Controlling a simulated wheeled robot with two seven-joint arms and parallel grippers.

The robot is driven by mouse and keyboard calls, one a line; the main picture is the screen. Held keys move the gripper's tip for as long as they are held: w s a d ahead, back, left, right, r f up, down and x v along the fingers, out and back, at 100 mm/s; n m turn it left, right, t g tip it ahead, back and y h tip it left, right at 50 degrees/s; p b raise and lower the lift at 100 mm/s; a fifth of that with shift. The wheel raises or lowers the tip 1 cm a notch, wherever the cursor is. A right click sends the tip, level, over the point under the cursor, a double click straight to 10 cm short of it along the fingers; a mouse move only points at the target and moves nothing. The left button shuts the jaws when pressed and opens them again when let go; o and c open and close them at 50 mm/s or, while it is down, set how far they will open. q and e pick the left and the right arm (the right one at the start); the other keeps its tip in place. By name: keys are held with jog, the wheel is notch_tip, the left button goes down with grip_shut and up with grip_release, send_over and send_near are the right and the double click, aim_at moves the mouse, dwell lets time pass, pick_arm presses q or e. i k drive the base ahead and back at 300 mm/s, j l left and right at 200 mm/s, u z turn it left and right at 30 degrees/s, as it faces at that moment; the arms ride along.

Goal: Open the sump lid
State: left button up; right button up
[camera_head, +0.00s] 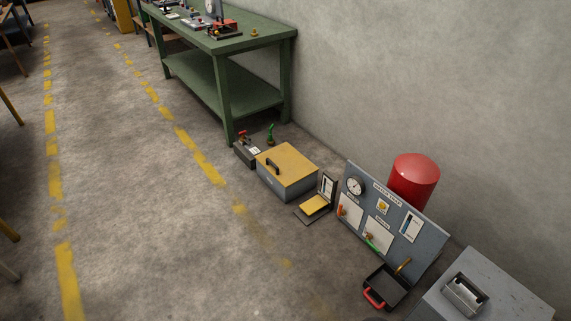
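A grey box with a yellow lid (290,160) stands on the floor near the wall, right of the picture's middle. Its lid is shut and has a black handle (272,166) near its left edge. No readable label shows which of the two is the sump. Neither of my grippers is in view.
A grey panel (427,243) with a gauge stands before a red cylinder (413,181). A black tray (386,288) with a red handle and a small hinged case (315,205) lie nearby. A green workbench (265,96) stands behind.

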aim_at(287, 165)
jog(key=i+j+z, duration=0.2)
jog(key=i+z, duration=0.15)
jog(key=i, duration=0.2)
jog(key=i+j+z, duration=0.35)
jog(key=i, duration=0.15)
jog(key=i+j+z, duration=0.4)
jog(key=i+j, duration=0.05)
jog(key=j, duration=0.05)
